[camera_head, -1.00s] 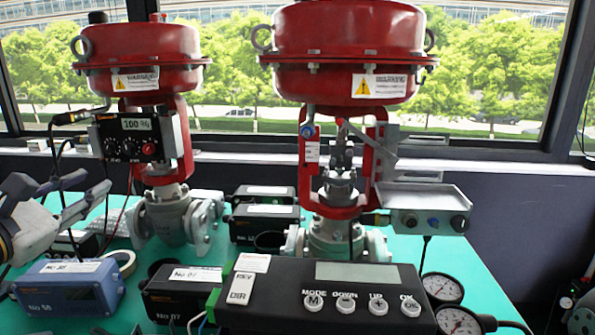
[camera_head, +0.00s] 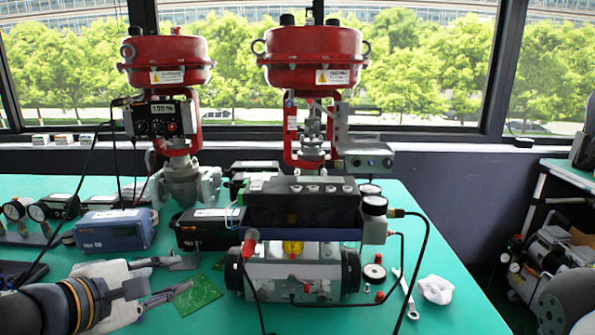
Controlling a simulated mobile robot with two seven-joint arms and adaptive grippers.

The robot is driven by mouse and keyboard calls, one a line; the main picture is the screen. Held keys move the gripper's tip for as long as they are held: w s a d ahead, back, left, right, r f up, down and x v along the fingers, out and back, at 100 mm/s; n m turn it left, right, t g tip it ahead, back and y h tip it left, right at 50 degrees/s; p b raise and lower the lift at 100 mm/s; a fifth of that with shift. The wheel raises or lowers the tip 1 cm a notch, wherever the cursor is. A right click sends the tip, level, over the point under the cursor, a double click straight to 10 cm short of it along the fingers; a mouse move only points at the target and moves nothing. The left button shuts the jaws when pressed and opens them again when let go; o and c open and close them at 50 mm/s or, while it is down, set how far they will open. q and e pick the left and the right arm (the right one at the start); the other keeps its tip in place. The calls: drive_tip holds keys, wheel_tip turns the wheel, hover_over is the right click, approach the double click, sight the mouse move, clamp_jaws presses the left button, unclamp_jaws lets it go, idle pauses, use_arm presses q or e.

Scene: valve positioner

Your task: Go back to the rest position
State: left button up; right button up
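My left gripper (camera_head: 187,274) is at the lower left in the head view, over the green table. Its two fingers point right and stand apart with nothing between them. A green circuit board (camera_head: 198,294) lies by the fingertips. The black positioner (camera_head: 303,203) with its row of buttons sits on the silver actuator (camera_head: 295,272) to the right of the gripper, apart from it. My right gripper is not in view.
Two red-topped valves (camera_head: 315,45) (camera_head: 168,52) stand at the back. A blue box (camera_head: 113,232) sits beyond my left gripper. A wrench (camera_head: 408,295), a crumpled white cloth (camera_head: 436,289) and black cables lie at the right.

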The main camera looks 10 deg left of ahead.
use_arm(q)
drive_tip(key=s+d+f+m+g, duration=0.45)
drive_tip(key=s+f, duration=0.25)
drive_tip(key=f, duration=0.2)
drive_tip(key=s+d+f+m+g, duration=0.35)
drive_tip(key=s+d+f, duration=0.3)
drive_tip(key=f, duration=0.35)
drive_tip(key=s+a+f+m+g+y, duration=0.1)
drive_tip(key=s+a+f+m+g, duration=0.1)
drive_tip(key=s, duration=0.5)
drive_tip(key=s+a+f+m+g+y, duration=0.1)
drive_tip(key=s+a+f+m+g, duration=0.1)
drive_tip(key=s+f+m, duration=0.3)
drive_tip(key=s+a+f+m+g+y, duration=0.1)
drive_tip(key=s+m, duration=0.4)
drive_tip(key=s, duration=0.5)
wheel_tip(320, 180, down, 2)
drive_tip(key=shift+s+a+f+g, duration=0.25)
drive_tip(key=shift+s+a+g, duration=0.1)
drive_tip(key=shift+a+g, duration=0.5)
